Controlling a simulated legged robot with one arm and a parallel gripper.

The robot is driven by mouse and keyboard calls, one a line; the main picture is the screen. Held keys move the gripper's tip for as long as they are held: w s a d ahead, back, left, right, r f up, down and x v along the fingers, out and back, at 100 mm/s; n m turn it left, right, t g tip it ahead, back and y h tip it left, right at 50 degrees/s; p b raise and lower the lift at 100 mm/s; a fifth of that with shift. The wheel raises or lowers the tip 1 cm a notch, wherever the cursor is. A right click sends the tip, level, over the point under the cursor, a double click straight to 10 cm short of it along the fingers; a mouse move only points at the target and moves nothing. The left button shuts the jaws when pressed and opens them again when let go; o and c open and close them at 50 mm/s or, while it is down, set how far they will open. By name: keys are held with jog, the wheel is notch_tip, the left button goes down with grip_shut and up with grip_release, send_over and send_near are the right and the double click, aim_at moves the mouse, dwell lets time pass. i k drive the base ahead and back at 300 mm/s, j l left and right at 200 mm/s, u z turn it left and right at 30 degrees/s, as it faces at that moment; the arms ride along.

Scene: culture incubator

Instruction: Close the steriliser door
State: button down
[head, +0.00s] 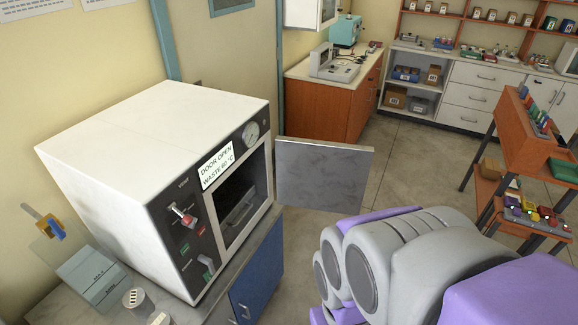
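The steriliser (155,165) is a white box with a black front panel, standing on a counter at the left. Its door (322,175) is a grey metal panel, swung wide open from the far side of the opening. The chamber (240,200) is dark with a grey object inside. A label (217,165) on the panel reads "DOOR OPEN" and "WASTE 68 °C", the number being small to read. My arm, grey and purple, fills the lower right, close to the door in the picture. I cannot see my gripper or its fingers.
A blue cabinet (258,275) stands under the steriliser. An orange rack (535,120) with coloured items stands at the right. An orange bench (330,105) with instruments is behind the door. Open floor (415,165) lies between the door and the rack.

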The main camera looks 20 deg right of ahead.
aim_at(320, 175)
jog(key=i+l+u, duration=0.1)
jog(key=u, duration=0.35)
jog(key=l+u, duration=0.2)
jog(key=u, duration=0.3)
jog(key=i+l+u, duration=0.1)
jog(key=u, duration=0.35)
jog(key=l+u, duration=0.3)
jog(key=u, duration=0.2)
jog(key=l+u, duration=0.2)
jog(key=l, duration=0.2)
jog(key=k+l+u, duration=0.2)
jog(key=l, duration=0.2)
jog(key=k+l+u, duration=0.2)
jog(key=l, duration=0.25)
jog(key=l+u, duration=0.2)
jog(key=l, duration=0.2)
jog(key=k+l+u, duration=0.4)
jog(key=l, duration=0.25)
jog(key=k+l, duration=0.25)
jog(key=l, duration=0.15)
jog(key=k+l, duration=0.25)
jog(key=l, duration=0.15)
jog(key=k+l, duration=0.25)
jog(key=l, duration=0.15)
jog(key=k+l, duration=0.25)
jog(key=l, duration=0.15)
jog(key=k+l+z, duration=0.2)
jog(key=k+l, duration=0.15)
jog(key=k, duration=0.15)
